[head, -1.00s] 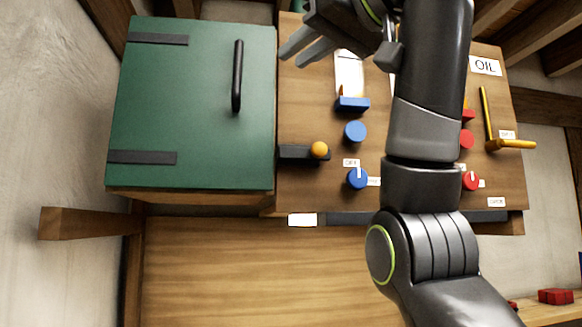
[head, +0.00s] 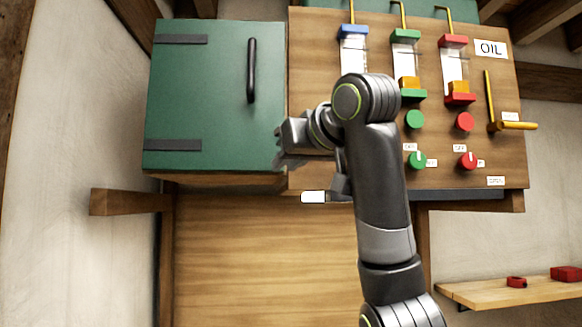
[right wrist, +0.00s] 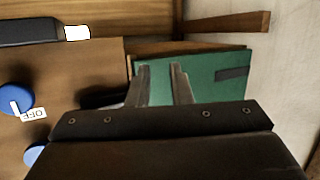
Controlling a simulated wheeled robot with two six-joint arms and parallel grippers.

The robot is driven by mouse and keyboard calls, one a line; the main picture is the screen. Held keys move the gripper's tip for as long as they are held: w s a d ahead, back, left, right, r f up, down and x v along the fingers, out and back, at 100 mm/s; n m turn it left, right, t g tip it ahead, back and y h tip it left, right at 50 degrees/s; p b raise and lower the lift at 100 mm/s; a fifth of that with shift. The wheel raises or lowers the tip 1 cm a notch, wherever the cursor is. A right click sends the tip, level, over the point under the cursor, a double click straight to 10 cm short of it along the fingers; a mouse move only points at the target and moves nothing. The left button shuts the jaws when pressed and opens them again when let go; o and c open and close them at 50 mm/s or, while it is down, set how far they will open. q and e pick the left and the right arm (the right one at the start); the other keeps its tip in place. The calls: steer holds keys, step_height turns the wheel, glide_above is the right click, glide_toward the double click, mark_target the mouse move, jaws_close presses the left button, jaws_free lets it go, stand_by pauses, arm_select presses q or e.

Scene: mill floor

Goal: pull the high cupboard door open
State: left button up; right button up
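The high cupboard's green door (head: 215,100) is at the upper left of the head view and looks shut. Its upright black handle (head: 252,70) is near the door's right edge. My right gripper (head: 281,147) is below and a little right of the handle, by the door's lower right edge, and clear of the handle. In the right wrist view, its two fingers (right wrist: 160,68) are apart with nothing between them, in front of the green door (right wrist: 215,78). I cannot tell if they touch it. My left gripper is not in view.
A wooden panel (head: 510,150) with coloured knobs, sight glasses and a yellow lever (head: 515,126) is right of the cupboard. My right arm hides part of it. A wooden beam end (head: 125,201) juts out below left. A shelf (head: 520,290) with red items is at lower right.

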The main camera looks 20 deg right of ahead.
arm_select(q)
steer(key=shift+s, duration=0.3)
arm_select(e)
steer(key=shift+w+f, duration=0.25)
steer(key=shift+f, duration=0.35)
